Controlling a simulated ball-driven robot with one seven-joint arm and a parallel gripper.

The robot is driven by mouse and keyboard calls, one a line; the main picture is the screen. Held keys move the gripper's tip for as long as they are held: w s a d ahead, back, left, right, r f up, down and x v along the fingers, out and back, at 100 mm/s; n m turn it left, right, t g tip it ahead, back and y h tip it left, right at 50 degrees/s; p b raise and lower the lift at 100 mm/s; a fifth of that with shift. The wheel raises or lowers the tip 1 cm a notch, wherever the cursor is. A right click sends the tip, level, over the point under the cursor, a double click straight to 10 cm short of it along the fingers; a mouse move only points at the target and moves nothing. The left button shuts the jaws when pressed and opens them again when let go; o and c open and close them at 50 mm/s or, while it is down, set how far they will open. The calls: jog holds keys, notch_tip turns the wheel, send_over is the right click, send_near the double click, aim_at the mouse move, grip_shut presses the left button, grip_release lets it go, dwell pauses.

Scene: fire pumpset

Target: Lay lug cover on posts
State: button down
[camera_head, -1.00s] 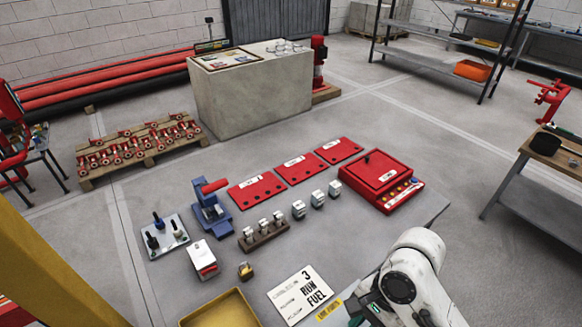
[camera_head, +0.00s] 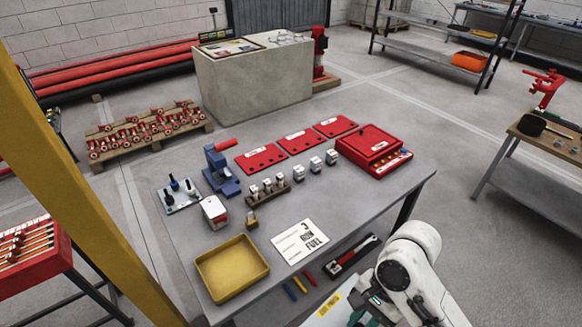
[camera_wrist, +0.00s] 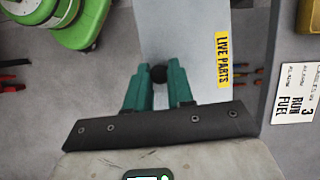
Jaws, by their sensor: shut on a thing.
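The lug cover (camera_head: 322,312) is a pale flat plate with a yellow LIVE PARTS label. It is at the bottom of the head view, partly cut off by the frame edge. In the wrist view the cover (camera_wrist: 185,35) extends beyond my gripper (camera_wrist: 158,78), whose teal fingers are shut on its black knob. In the head view my gripper (camera_head: 362,318) is at the lower edge, in front of the table and apart from it. The posts (camera_head: 175,185) stand upright on a light base plate (camera_head: 183,202) at the table's left side; nothing lies on them.
The grey table (camera_head: 340,205) holds a blue press (camera_head: 220,172), a white-and-red box (camera_head: 214,211), a padlock (camera_head: 251,221), a yellow tray (camera_head: 205,282), a RUN FUEL card (camera_head: 300,241) and a red case (camera_head: 372,150). A yellow column (camera_head: 85,200) crosses the left.

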jog(key=w+d+f+n+h+b, duration=0.1)
jog(key=d+f+n+b, duration=0.1)
jog(key=f+n, duration=0.3)
jog(key=w+d+f+n+g+h+b, duration=0.1)
jog(key=w+d+f+n+h, duration=0.1)
jog(key=f, duration=0.4)
jog(key=shift+w+d+f+n+g+b, duration=0.35)
jog(key=shift+d+n, duration=0.25)
jog(key=shift+n, duration=0.8)
